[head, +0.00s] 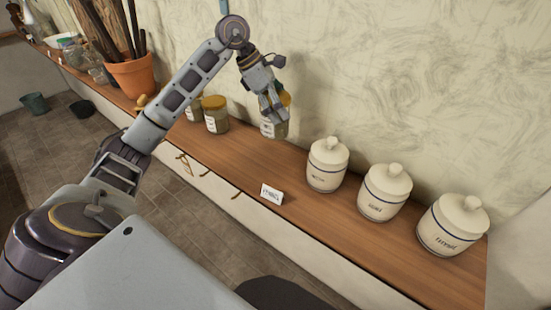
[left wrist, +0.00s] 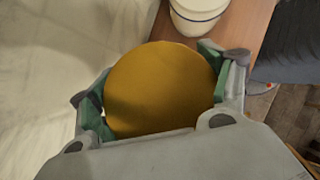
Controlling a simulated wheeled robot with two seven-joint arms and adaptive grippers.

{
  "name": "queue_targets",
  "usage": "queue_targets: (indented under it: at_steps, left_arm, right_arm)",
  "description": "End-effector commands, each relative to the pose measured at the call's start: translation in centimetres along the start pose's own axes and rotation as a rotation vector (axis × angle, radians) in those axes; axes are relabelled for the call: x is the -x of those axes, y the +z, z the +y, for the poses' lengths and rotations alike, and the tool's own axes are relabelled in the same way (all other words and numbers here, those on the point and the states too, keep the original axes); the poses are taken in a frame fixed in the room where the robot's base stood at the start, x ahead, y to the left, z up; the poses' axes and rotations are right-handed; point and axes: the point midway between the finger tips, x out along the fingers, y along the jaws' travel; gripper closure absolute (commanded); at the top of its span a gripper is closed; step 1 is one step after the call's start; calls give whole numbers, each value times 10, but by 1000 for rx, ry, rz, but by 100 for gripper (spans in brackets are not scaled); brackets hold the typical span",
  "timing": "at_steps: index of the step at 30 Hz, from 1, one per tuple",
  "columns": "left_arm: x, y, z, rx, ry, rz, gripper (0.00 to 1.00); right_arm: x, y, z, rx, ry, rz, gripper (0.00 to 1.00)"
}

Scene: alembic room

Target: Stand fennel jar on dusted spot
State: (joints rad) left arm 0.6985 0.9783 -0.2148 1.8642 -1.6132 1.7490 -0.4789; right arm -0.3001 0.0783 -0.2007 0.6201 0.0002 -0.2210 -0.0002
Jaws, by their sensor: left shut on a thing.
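My left gripper (head: 270,104) is shut around a glass jar (head: 272,130) with a yellow lid and a pale label. The jar is roughly upright at the back of the wooden shelf (head: 240,160); I cannot tell whether its base touches the wood. Its label is too small to read. In the left wrist view the round yellow lid (left wrist: 160,88) sits between the green finger pads. A small white card (head: 271,194) with blurred lettering stands at the shelf's front edge. I cannot make out a dusted spot. My right gripper is not in view.
Three white lidded canisters, the nearest to the jar being this canister (head: 327,164), stand to the right. Yellow-lidded jars (head: 215,116) stand to the left, with a terracotta pot (head: 132,76) beyond. The wall rises close behind. Bare wood lies around the card.

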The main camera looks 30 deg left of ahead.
Motion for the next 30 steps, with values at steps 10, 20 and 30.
queue_targets:
  at_steps: [10, 20, 30]
  left_arm:
    - [-7, -4, 0, 1, -1, 0, 68]
    - [-31, -18, 0, 1, -2, 0, 68]
    - [-49, -29, 0, 0, 1, -1, 68]
  right_arm:
    - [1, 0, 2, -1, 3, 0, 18]
    - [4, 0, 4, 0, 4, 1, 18]
    - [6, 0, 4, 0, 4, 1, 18]
